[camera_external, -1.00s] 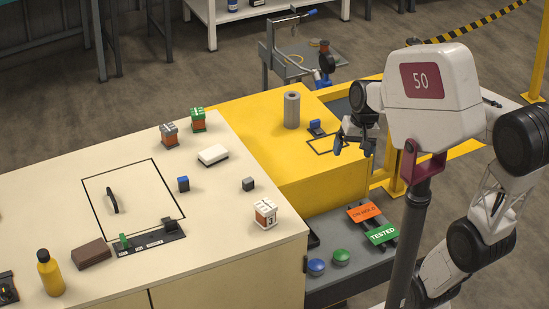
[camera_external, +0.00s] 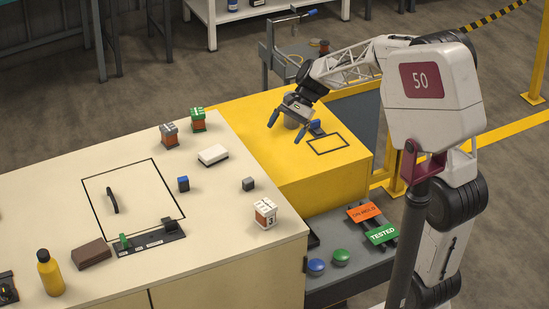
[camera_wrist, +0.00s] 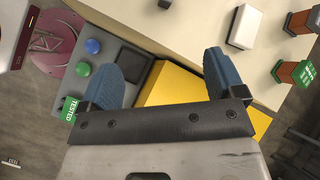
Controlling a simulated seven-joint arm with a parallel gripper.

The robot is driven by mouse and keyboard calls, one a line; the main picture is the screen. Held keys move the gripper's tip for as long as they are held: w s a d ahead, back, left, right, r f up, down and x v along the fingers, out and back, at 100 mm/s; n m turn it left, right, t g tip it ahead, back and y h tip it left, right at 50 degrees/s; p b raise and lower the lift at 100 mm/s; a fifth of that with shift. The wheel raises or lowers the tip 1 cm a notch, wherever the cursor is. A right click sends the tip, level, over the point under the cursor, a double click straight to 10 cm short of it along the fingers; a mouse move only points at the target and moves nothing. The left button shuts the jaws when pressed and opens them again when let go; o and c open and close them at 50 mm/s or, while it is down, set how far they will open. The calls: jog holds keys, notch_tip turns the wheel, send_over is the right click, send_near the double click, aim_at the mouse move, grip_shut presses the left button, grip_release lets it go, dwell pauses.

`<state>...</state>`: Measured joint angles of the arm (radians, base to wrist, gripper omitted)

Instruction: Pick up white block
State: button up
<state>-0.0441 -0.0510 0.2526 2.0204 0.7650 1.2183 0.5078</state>
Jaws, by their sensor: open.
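The white block (camera_external: 212,155) lies flat on the cream table, near its edge with the yellow bench. It also shows at the top right of the wrist view (camera_wrist: 244,27). My gripper (camera_external: 286,126) is open and empty, with blue fingers spread, above the yellow bench and to the right of the white block. In the wrist view my gripper (camera_wrist: 168,60) has nothing between its fingers, and the block is clear of them.
Green-topped (camera_external: 198,120) and grey-topped (camera_external: 169,134) stands are behind the block. A blue cube (camera_external: 183,184), a grey cube (camera_external: 248,184) and a white-topped stand (camera_external: 265,213) are nearer.

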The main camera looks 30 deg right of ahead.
aim_at(220, 148)
jog(key=w+a+f+m+y, duration=0.1)
jog(key=w+a+f+m, duration=0.1)
jog(key=w, duration=0.4)
jog(key=w+a+f+m+y, duration=0.2)
jog(key=w+a+f, duration=0.1)
jog(key=w+f, duration=0.1)
jog(key=w+a+f+m+y, duration=0.2)
jog(key=w+a+f, duration=0.1)
jog(key=w, duration=0.4)
jog(key=shift+w+f+g, duration=0.3)
jog(key=shift+w+f, duration=0.05)
jog(key=shift+f, duration=0.1)
jog(key=shift+x, duration=1.25)
jog(key=shift+s, duration=0.1)
jog(key=shift+x, duration=2.6)
jog(key=shift+c, duration=0.3)
jog(key=c, duration=1)
